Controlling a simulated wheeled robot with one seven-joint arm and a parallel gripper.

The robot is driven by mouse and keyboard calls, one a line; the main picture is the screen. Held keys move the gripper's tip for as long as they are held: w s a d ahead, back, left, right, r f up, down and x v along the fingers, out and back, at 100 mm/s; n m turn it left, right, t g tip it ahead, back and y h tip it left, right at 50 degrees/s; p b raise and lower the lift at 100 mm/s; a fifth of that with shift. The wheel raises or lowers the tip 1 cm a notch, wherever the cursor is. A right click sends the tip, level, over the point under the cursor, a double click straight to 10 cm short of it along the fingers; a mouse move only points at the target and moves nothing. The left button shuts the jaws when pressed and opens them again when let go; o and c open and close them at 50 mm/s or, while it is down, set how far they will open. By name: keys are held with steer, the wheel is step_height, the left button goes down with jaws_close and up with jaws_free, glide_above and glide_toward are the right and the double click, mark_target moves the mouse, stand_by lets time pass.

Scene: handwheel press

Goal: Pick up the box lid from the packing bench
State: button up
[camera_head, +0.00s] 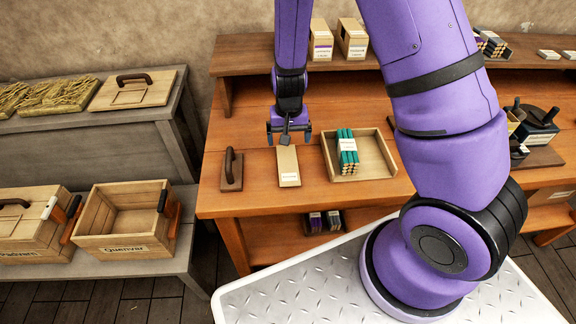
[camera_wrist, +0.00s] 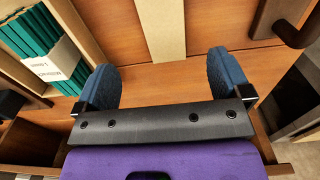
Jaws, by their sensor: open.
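A narrow, flat tan piece with a small label, which looks like the box lid (camera_head: 288,168), lies on the orange-brown packing bench (camera_head: 247,205). It also shows in the wrist view as a pale strip (camera_wrist: 162,30) at the top middle. My gripper (camera_head: 288,131) is open and empty, above the far end of this piece. In the wrist view my gripper's two blue fingertips (camera_wrist: 165,78) are spread wider than the strip, and the strip's near end lies about midway between them. The gripper appears apart from it.
A wooden tray (camera_head: 378,147) holding labelled green bundles (camera_head: 347,155) stands right of the lid. A dark-handled wooden block (camera_head: 231,172) stands close on the left. A raised shelf (camera_head: 250,60) with small boxes runs behind. Crates and a handled board (camera_head: 150,95) sit on the left rack.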

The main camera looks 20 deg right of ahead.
mark_target(288, 162)
steer(key=shift+a+f, duration=0.2)
steer(key=shift+f, duration=4.8)
steer(key=c, duration=1)
